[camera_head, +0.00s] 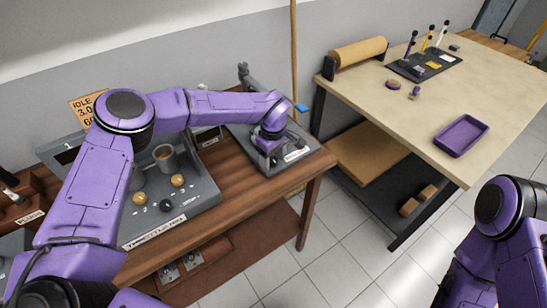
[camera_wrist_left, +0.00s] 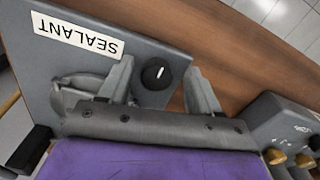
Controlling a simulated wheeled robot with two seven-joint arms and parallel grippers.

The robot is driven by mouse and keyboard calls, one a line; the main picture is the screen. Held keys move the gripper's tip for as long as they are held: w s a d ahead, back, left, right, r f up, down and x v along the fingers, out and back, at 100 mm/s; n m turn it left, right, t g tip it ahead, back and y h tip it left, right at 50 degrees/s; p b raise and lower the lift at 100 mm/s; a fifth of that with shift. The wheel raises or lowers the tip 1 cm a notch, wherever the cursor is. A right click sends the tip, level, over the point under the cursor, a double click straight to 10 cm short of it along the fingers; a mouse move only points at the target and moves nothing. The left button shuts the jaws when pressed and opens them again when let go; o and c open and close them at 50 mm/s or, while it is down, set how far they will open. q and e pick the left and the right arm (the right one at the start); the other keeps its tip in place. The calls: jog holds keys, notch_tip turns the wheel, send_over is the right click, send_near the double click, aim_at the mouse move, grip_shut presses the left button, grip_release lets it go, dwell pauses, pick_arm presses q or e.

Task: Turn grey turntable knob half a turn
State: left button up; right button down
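A dark round knob (camera_wrist_left: 155,73) with a white pointer line sits on the grey plate (camera_wrist_left: 50,78) labelled SEALANT in the left wrist view. My left gripper (camera_wrist_left: 161,80) is open, with one finger on each side of the knob and gaps visible to both. Whether the fingers are level with the knob is hard to tell. A rounded grey part (camera_wrist_left: 88,85) shows partly behind the left finger. In the head view my left gripper (camera_head: 268,152) is over the sealant plate (camera_head: 300,167) and hides the knob. My right gripper is outside the views.
A grey station (camera_head: 190,203) with brass and black knobs stands left of the sealant plate on the wooden bench (camera_head: 245,185); its edge and brass knobs (camera_wrist_left: 275,155) show close in the left wrist view. A pale table (camera_head: 400,110) with a purple tray (camera_head: 461,135) stands at right.

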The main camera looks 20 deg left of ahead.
aim_at(273, 160)
pick_arm(q)
jog(key=shift+w+r, duration=0.1)
jog(key=shift+r, duration=0.15)
notch_tip(273, 160, up, 10)
jog(key=b, duration=0.3)
